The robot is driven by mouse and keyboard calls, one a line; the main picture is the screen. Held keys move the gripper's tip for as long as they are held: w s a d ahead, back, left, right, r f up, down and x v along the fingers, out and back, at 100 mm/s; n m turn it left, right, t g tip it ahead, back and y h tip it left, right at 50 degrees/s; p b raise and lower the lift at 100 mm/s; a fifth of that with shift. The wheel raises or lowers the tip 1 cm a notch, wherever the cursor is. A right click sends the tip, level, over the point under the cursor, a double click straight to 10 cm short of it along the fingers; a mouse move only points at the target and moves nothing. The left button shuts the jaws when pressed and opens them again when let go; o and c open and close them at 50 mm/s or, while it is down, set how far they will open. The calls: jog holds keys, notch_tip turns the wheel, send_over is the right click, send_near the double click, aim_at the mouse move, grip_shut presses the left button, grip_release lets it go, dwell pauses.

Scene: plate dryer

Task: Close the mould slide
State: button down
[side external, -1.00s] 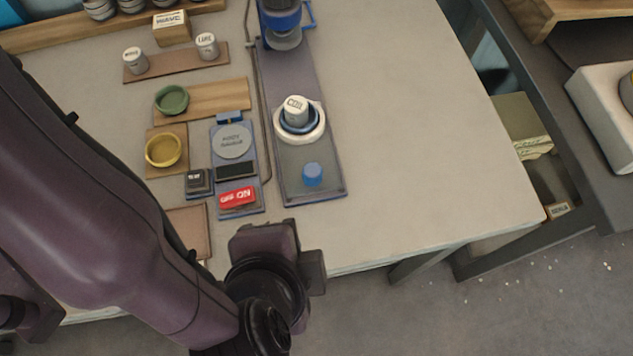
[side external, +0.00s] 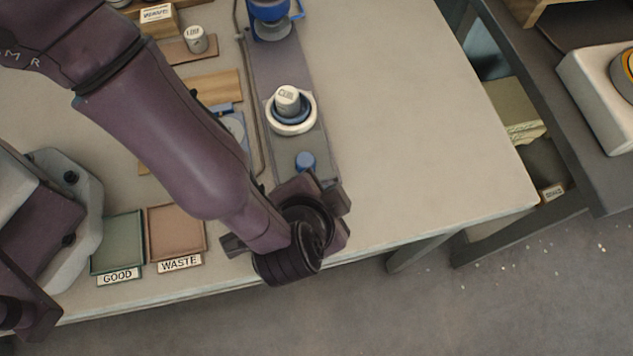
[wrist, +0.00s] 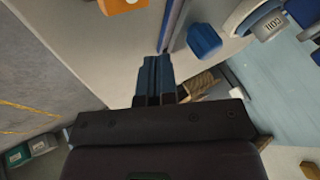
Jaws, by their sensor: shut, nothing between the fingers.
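A long grey-blue track (side external: 283,65) runs toward the table's front edge and looks like the mould slide, though no label confirms it. A blue knob (side external: 305,160) stands near its front end. A white ring (side external: 291,126) with a blue inner ring and a cup marked COIL (side external: 287,97) sits farther back on it. My gripper (wrist: 156,62) is shut and empty. In the wrist view its fingertips are left of and below the blue knob (wrist: 204,40), apart from it in the picture. In the side view my wrist hides the track's front end and my fingertips.
A blue device (side external: 270,12) stands at the track's back end. Trays marked GOOD (side external: 117,243) and WASTE (side external: 177,233) lie at the front left. My arm covers much of the left-hand items. The table (side external: 420,130) right of the track is clear.

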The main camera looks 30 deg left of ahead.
aim_at(287, 100)
jog(key=shift+w+a+r, duration=0.1)
jog(key=shift+w+a, duration=0.75)
jog(key=shift+a, duration=0.25)
jog(key=w+a, duration=1)
